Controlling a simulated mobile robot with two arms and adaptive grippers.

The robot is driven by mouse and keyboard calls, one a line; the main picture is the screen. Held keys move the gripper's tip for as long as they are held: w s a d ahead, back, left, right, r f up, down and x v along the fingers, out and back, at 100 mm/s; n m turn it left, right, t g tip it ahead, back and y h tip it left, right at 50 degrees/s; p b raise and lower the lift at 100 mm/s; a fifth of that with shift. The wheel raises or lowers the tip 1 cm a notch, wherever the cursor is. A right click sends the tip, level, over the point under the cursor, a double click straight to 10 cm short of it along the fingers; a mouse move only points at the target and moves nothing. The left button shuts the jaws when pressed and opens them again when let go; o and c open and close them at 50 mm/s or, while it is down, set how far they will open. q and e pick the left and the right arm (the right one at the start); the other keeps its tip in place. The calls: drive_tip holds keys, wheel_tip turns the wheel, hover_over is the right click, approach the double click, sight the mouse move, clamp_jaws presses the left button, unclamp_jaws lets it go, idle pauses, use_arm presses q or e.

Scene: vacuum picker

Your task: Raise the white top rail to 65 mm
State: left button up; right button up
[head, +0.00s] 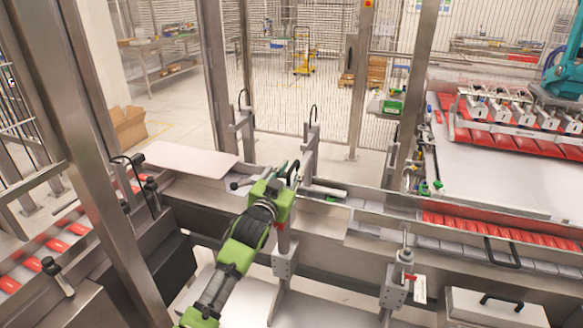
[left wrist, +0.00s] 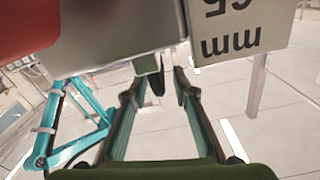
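My left gripper (head: 287,176) is above the conveyor line in the head view, over a grey post bracket (head: 284,262). In the left wrist view its two dark green fingers (left wrist: 157,84) are apart. A dark peg-like piece (left wrist: 157,82) shows between their tips, below a pale metal block (left wrist: 115,30); I cannot tell whether they touch. An upside-down plate (left wrist: 238,30) reads "65 mm" beside the block. A long pale rail (head: 395,226) runs along the line, but I cannot tell surely that it is the top rail. My right gripper is not in view.
Posts with black cable loops (head: 309,140) stand behind the gripper. A bracket with a red mark (head: 396,285) stands to the right. Red packs (head: 470,221) lie along the conveyor. A steel frame column (head: 110,150) stands at the left.

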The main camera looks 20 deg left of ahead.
use_arm(q)
drive_tip(key=shift+w, duration=0.35)
clamp_jaws()
wheel_tip(320, 180, up, 6)
drive_tip(key=p, duration=0.3)
drive_tip(key=shift+f+p, duration=0.25)
drive_tip(key=shift+p, duration=0.15)
unclamp_jaws()
drive_tip(key=shift+f, duration=0.1)
drive_tip(key=shift+f, duration=0.1)
